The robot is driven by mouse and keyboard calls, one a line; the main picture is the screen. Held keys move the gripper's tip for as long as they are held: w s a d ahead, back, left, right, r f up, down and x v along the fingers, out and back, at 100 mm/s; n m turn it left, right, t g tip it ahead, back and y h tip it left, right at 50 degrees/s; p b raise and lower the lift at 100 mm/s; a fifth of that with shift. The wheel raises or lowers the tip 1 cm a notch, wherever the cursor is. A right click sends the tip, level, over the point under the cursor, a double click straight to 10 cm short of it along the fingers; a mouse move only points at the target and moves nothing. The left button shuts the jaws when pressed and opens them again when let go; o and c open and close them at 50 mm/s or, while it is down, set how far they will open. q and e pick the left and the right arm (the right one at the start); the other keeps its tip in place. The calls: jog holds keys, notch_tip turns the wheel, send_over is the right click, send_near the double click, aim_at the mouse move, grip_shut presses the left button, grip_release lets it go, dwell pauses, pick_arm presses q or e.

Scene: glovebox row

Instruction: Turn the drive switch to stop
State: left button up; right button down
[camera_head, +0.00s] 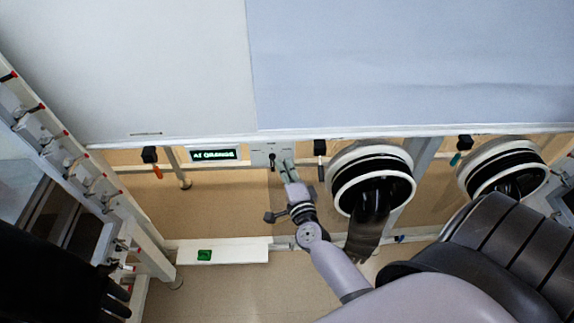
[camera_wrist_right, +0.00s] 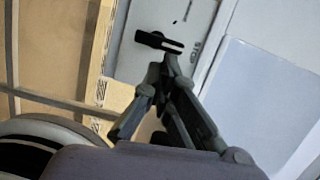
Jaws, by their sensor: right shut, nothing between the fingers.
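The drive switch (camera_wrist_right: 158,42) is a black bar handle with a pale slot, on a light panel in the right wrist view. In the head view the small dark switch (camera_head: 272,157) is on a pale plate under the white cabinet edge. My right gripper (camera_wrist_right: 170,62) is shut and empty, its fingertips close beside the handle. I cannot tell whether they touch it. In the head view the right gripper (camera_head: 289,178) is just below the switch plate.
A lit green display (camera_head: 212,155) is left of the switch. A round glove port (camera_head: 337,192) with a hanging black glove is close to the right of my right arm, and another port (camera_head: 466,188) is further right. A white ledge (camera_head: 235,247) carries a green item (camera_head: 204,255).

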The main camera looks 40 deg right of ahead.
jog(key=shift+w+a+r+n+g+p, duration=0.1)
jog(key=shift+a+r+n+g+p, duration=0.15)
jog(key=shift+n+p, duration=0.85)
jog(key=shift+w+a+r+n+g+p, duration=0.1)
jog(key=shift+n+g+p, duration=0.2)
jog(key=shift+p, duration=1.4)
jog(key=shift+w+a+r+n+g+p, duration=0.1)
jog(key=shift+a+r+n+g+p, duration=0.1)
jog(key=shift+n+p, duration=0.9)
jog(key=shift+p, duration=0.3)
jog(key=shift+m, duration=0.3)
